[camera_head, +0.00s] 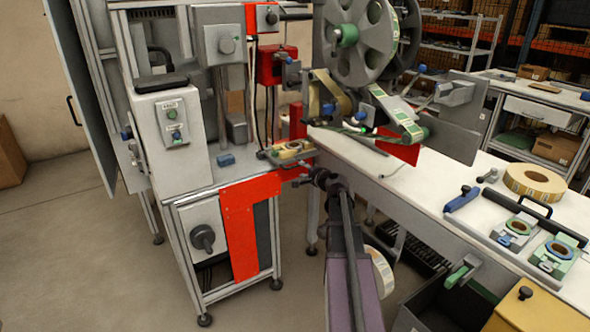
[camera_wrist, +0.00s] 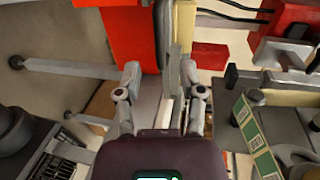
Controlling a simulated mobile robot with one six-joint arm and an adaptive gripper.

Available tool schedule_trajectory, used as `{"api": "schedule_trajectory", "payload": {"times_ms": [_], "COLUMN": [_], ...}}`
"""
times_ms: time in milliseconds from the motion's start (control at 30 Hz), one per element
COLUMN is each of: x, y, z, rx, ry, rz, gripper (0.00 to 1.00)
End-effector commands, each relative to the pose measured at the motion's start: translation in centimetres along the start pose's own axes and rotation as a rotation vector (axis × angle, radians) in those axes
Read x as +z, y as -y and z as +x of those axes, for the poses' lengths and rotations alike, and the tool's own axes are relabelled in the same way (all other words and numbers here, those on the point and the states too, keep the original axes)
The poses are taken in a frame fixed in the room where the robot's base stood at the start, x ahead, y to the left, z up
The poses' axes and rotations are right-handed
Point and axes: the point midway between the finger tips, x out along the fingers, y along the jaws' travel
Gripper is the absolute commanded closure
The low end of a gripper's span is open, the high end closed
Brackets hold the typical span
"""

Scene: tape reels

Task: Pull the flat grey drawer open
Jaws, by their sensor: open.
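A red bracket (camera_head: 240,225) hangs at the machine's front, left of my arm. The long white bench (camera_head: 420,190) runs along the right, carrying a tape roll (camera_head: 534,182) and several tools. Large reels (camera_head: 352,40) stand above. An open dark bin (camera_head: 425,318) sits at lower right.

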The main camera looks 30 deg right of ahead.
Motion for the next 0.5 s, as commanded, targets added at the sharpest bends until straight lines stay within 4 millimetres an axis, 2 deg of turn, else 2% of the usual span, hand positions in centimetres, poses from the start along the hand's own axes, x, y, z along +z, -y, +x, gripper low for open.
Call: {"api": "schedule_trajectory", "payload": {"times_ms": [33,200,500], "x": [-0.1,-0.1,-0.1], "y": [-0.1,-0.1,0.0], "z": [1.2,3.6,5.8], "rx": [0.000,0.001,0.001], "ry": [0.002,0.001,0.000], "rz": [0.000,-0.002,0.000], "gripper": [0.49,0.49,0.49]}}
